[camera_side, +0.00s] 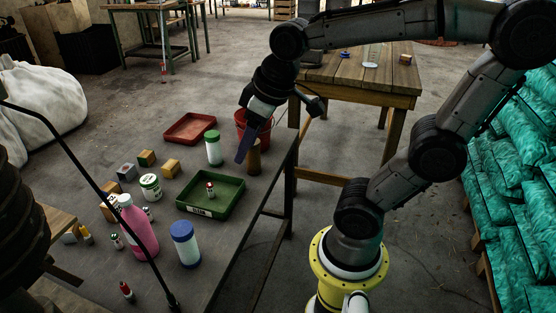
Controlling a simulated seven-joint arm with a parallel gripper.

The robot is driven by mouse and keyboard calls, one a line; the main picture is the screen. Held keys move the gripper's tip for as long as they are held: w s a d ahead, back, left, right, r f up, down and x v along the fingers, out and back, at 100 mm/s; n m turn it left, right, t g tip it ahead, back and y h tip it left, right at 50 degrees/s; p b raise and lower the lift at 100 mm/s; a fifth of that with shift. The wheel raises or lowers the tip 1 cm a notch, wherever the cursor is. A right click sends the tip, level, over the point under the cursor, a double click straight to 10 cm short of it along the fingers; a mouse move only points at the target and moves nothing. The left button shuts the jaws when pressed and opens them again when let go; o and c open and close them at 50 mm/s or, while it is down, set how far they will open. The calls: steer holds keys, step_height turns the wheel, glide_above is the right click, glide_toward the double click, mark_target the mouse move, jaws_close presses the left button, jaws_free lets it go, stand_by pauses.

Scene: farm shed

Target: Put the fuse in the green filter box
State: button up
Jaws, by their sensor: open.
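The green filter box (229,193) is a shallow open tray with a white label on its front wall, standing near the table's right edge. A small red-and-white cylinder (210,190) stands upright inside it; it may be the fuse, but it is too small to be sure. My gripper (243,155) points down behind the tray, over the table. Its bluish finger is beside a brown cylinder (254,158), and the gap between them is unclear. My gripper is open, with nothing visible held in it.
A white bottle with green cap (213,150), red bucket (262,129) and red tray (190,129) stand near my gripper. A pink bottle (138,229), blue-capped jar (186,246) and several small items crowd the left and front. A wooden table (345,80) stands behind.

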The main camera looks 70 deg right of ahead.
steer(key=s+a+f+t, duration=0.1)
steer(key=s, duration=0.5)
steer(key=shift+s+a+f, duration=0.3)
steer(key=shift+s+a, duration=0.05)
steer(key=shift+a, duration=0.05)
